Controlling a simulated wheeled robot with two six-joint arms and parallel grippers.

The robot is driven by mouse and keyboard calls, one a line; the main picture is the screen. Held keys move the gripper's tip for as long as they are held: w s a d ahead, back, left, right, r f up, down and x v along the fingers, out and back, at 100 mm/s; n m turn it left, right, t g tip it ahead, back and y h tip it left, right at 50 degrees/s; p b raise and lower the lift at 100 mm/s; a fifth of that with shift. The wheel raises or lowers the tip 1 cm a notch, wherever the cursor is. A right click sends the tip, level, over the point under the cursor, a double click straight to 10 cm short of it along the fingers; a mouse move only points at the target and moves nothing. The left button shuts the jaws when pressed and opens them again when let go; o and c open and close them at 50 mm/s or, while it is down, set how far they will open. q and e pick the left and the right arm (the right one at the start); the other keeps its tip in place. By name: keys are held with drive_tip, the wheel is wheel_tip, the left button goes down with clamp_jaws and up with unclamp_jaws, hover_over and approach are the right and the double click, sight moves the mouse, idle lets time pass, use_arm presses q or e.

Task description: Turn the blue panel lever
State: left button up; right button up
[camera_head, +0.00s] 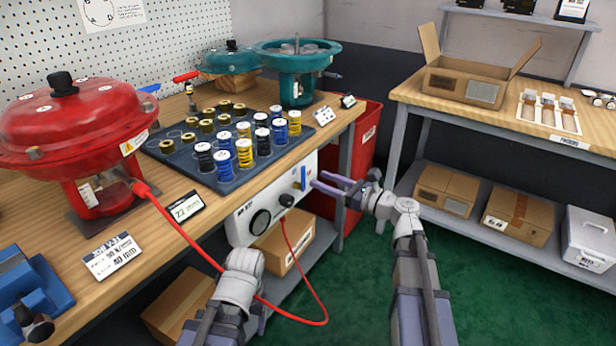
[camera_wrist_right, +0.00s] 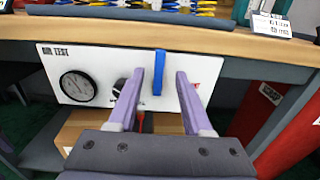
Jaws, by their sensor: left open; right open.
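The blue panel lever (camera_head: 303,178) stands upright on the white panel (camera_head: 238,226) under the bench edge. In the right wrist view the lever (camera_wrist_right: 158,72) is a blue vertical bar between the lines of my two fingers, closer to the left finger. My right gripper (camera_head: 318,186) is open and empty, with its purple fingers pointing at the panel just right of the lever. It also shows in the right wrist view (camera_wrist_right: 171,74); I cannot tell whether a finger touches the lever. Part of my left arm shows at the lower left, but its gripper fingers are not visible.
The panel carries a round gauge (camera_head: 261,222) and a black knob (camera_head: 286,200) near the lever. A red hose (camera_head: 300,262) hangs from the panel and loops past my left arm. A red bin (camera_head: 364,140) stands right of the panel. Green floor is open between the benches.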

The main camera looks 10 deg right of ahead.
sight(304, 174)
drive_tip(key=shift+x, duration=2.75)
clamp_jaws()
